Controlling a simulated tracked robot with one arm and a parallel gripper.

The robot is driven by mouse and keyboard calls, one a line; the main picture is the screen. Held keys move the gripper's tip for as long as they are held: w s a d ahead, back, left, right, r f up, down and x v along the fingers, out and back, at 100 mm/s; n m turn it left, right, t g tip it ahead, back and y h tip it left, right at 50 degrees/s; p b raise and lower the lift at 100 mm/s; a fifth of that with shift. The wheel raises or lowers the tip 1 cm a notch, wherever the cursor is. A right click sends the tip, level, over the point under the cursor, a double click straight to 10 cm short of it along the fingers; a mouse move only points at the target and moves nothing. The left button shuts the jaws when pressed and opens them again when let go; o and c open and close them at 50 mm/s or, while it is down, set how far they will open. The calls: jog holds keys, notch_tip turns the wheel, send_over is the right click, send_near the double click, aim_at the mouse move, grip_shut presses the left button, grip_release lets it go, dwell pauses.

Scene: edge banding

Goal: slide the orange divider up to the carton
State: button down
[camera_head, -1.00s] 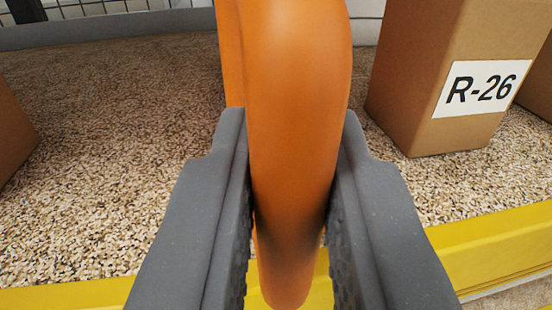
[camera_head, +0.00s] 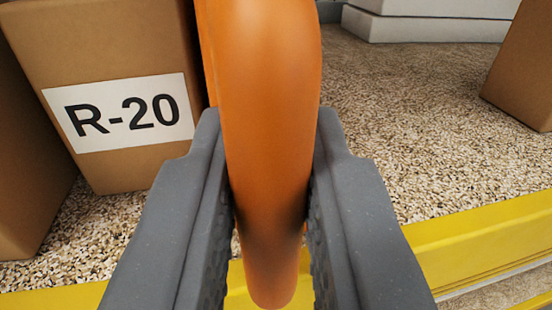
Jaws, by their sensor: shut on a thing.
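The orange divider (camera_head: 265,110) stands upright in the middle of the view, its rounded front edge towards me. My gripper (camera_head: 268,215) is shut on it, with one grey finger on each side. A brown carton labelled R-20 (camera_head: 105,50) stands just left of the divider. Its right side meets or nearly meets the divider; the left finger hides part of this place, so I cannot tell whether they touch.
Another brown carton (camera_head: 30,170) stands at the far left. A brown carton (camera_head: 525,75) stands at the right edge, and a white box (camera_head: 425,25) lies at the back right. Speckled shelf surface (camera_head: 420,130) is bare right of the divider. A yellow edge (camera_head: 480,240) runs along the front.

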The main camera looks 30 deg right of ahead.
jog(key=shift+w+a, duration=0.15)
jog(key=shift+a, duration=0.25)
jog(key=c, duration=1.4)
grip_release()
jog(key=p+v, duration=0.2)
jog(key=v, duration=1.1)
jog(key=shift+s, duration=0.35)
jog(key=shift+a, duration=0.15)
